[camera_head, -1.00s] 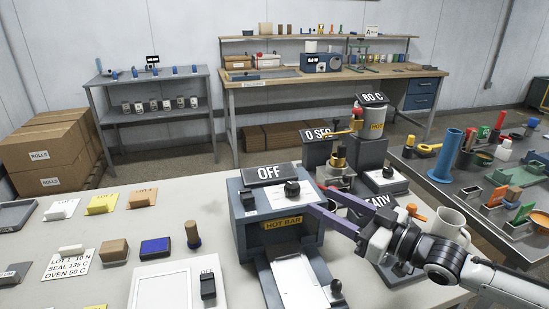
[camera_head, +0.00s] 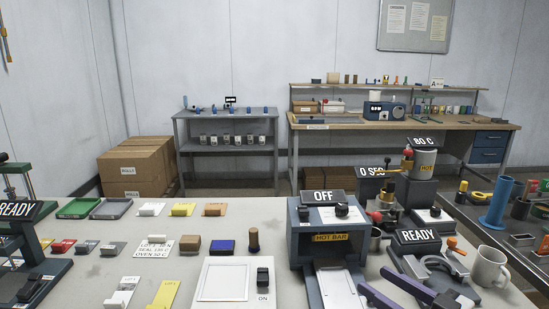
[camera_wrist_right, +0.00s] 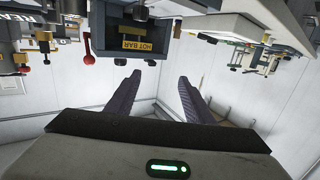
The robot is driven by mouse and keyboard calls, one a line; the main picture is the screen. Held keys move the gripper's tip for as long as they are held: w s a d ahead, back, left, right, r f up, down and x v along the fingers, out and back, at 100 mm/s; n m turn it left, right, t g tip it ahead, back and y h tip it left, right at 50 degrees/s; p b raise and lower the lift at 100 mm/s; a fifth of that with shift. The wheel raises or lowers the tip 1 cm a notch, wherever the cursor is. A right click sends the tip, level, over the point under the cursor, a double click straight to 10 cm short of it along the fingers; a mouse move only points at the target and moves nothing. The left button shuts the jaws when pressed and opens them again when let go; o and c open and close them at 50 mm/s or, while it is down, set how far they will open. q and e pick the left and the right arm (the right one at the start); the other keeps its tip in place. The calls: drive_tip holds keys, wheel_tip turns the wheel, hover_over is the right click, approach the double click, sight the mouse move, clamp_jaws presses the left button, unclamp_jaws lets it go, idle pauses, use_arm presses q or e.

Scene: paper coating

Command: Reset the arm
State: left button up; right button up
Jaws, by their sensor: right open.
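My right gripper (camera_head: 374,279) shows at the bottom edge of the head view, with its two purple fingers apart and nothing between them. It is right of the hot bar unit (camera_head: 331,238) and in front of the READY device (camera_head: 415,240). In the right wrist view the two dark fingers (camera_wrist_right: 168,74) also stand apart and empty, and the hot bar unit (camera_wrist_right: 140,43) appears upside down beyond them. The rest of my right arm is cut off below the head view. My left gripper is in neither current view.
A white mug (camera_head: 489,267) stands close to the right of my right gripper. The worktable (camera_head: 225,233) also bears small blocks, cards and a white panel (camera_head: 222,283). Another READY device (camera_head: 20,240) stands at the left edge. A side table (camera_head: 500,240) is at the right.

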drive_tip(key=s+a+f+m+g+h, duration=0.1)
drive_tip(key=s+a+f+g+h, duration=0.1)
drive_tip(key=s+a+f, duration=0.3)
drive_tip(key=s+a+f+g+h, duration=0.2)
drive_tip(key=s+f, duration=0.2)
drive_tip(key=f, duration=0.3)
drive_tip(key=s+d+f+m+g+h, duration=0.1)
drive_tip(key=s+d+f+g+h, duration=0.15)
drive_tip(key=s, duration=0.45)
drive_tip(key=s+d+f+m+g+h, duration=0.1)
drive_tip(key=s+d+f+m+g, duration=0.15)
drive_tip(key=s, duration=0.35)
drive_tip(key=s+d+f+m+g+h, duration=0.1)
drive_tip(key=s+d+f+g+h, duration=0.15)
drive_tip(key=s, duration=0.45)
use_arm(q)
drive_tip(key=shift+w+r, duration=0.25)
drive_tip(key=shift+w, duration=0.75)
use_arm(e)
drive_tip(key=w+a+f+t+y, duration=0.1)
drive_tip(key=w+a+f+t, duration=0.1)
drive_tip(key=f, duration=0.4)
drive_tip(key=w+a+f+t+y, duration=0.1)
drive_tip(key=w+a+f+t, duration=0.1)
drive_tip(key=f, duration=0.4)
drive_tip(key=shift+a+n+t+y, duration=0.4)
drive_tip(key=shift+a+t, duration=0.3)
drive_tip(key=shift+t, duration=0.35)
drive_tip(key=shift+f, duration=0.1)
